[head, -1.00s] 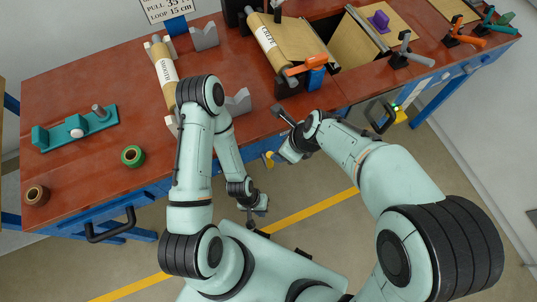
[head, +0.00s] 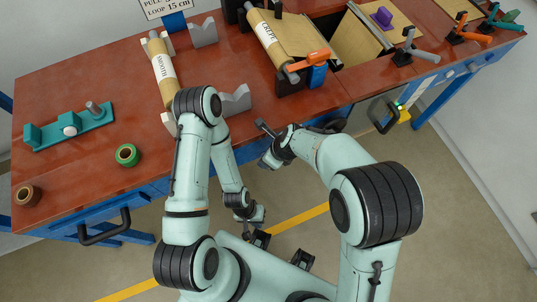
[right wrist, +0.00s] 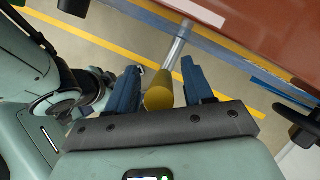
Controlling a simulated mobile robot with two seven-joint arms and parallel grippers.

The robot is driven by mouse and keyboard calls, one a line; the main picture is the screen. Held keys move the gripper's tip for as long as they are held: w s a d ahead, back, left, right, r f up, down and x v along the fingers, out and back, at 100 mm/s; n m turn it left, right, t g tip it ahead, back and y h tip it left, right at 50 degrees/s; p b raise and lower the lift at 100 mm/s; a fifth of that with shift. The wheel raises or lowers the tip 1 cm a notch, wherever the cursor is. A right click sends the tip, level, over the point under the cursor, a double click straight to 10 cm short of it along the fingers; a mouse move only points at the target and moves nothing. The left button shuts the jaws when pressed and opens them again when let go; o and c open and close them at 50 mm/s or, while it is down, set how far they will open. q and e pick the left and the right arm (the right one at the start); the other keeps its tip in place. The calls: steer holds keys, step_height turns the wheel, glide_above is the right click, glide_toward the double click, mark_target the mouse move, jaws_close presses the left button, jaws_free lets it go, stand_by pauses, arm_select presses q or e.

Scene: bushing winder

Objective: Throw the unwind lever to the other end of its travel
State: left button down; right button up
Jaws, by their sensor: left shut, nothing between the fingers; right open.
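The unwind lever shows in the right wrist view as a pale rod with a yellow knob (right wrist: 158,92). The rod runs up towards the bench's front edge. My right gripper (right wrist: 161,68) is open, with one blue finger on each side of the knob; I cannot tell whether either finger touches it. In the head view my right gripper (head: 267,147) is at the bench's front edge, and the knob is hidden there. My left gripper (head: 251,220) hangs low in front of the bench, shut and empty.
The red-brown bench top (head: 85,85) carries a smooth roll (head: 163,72), a crepe roll (head: 272,38), an orange-handled clamp (head: 312,62), a teal fixture (head: 70,130) and a green tape roll (head: 127,155). Black handles (head: 104,228) stick out in front. The floor before the bench is clear.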

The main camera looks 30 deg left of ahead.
steer(key=shift+c, duration=0.4)
jaws_close()
steer(key=w+d+f+m+g+y, duration=0.1)
steer(key=w+d+g+y, duration=0.3)
steer(key=g, duration=0.1)
steer(key=shift+w+f+y+p, duration=0.25)
steer(key=shift+w+y+p, duration=0.05)
steer(key=shift+p, duration=0.15)
stand_by(0.3)
